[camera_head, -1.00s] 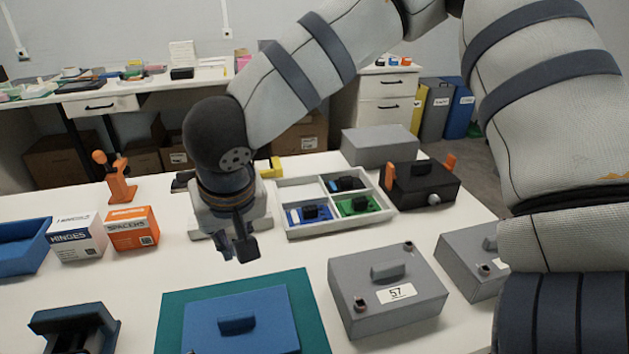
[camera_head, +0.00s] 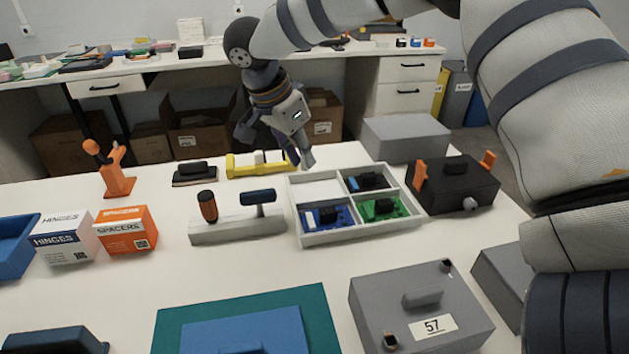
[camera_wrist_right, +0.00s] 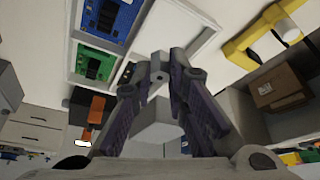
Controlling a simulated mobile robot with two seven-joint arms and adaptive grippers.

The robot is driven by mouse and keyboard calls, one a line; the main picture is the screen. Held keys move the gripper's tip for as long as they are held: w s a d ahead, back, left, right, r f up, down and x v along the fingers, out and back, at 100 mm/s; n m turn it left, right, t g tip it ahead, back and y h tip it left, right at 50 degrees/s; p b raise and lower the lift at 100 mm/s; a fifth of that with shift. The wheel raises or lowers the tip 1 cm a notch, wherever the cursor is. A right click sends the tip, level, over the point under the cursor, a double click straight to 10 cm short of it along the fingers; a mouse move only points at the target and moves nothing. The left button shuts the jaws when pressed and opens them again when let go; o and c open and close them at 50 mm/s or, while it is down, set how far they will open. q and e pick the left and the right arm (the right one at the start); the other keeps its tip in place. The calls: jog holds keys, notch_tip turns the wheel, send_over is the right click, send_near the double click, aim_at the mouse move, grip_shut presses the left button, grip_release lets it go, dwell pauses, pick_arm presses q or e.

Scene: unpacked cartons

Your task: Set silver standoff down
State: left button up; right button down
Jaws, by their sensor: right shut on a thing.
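My right gripper (camera_head: 302,158) hangs tilted over the back left part of the white divided tray (camera_head: 345,234). It is shut on the silver standoff (camera_wrist_right: 158,66), a small grey piece between the fingertips in the right wrist view. In the head view the standoff is too small to tell from the fingertips. The tray's back left compartment (camera_head: 316,189) is empty. A blue part (camera_head: 327,218), a green part (camera_head: 382,209) and another blue part (camera_head: 367,182) fill the other compartments. My left gripper is not in view.
A black box with orange handles (camera_head: 455,184) stands right of the tray, a grey box (camera_head: 405,138) behind it. A yellow object (camera_head: 247,165) lies left of the gripper. A pale block with two upright tools (camera_head: 236,231) stands left of the tray.

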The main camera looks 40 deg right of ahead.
jog(key=d+f, duration=0.1)
jog(key=f, duration=0.1)
jog(key=d+f, duration=0.1)
jog(key=f, duration=0.1)
jog(key=w+d+f, duration=0.1)
jog(key=d, duration=0.1)
jog(key=shift+f, duration=0.4)
notch_tip(320, 180, down, 3)
jog(key=shift+w+d+b, duration=0.1)
jog(key=shift+d+b, duration=0.05)
jog(key=shift+b, duration=0.15)
jog(key=c, duration=1.6)
grip_release()
jog(key=shift+f, duration=0.1)
jog(key=v, duration=1.2)
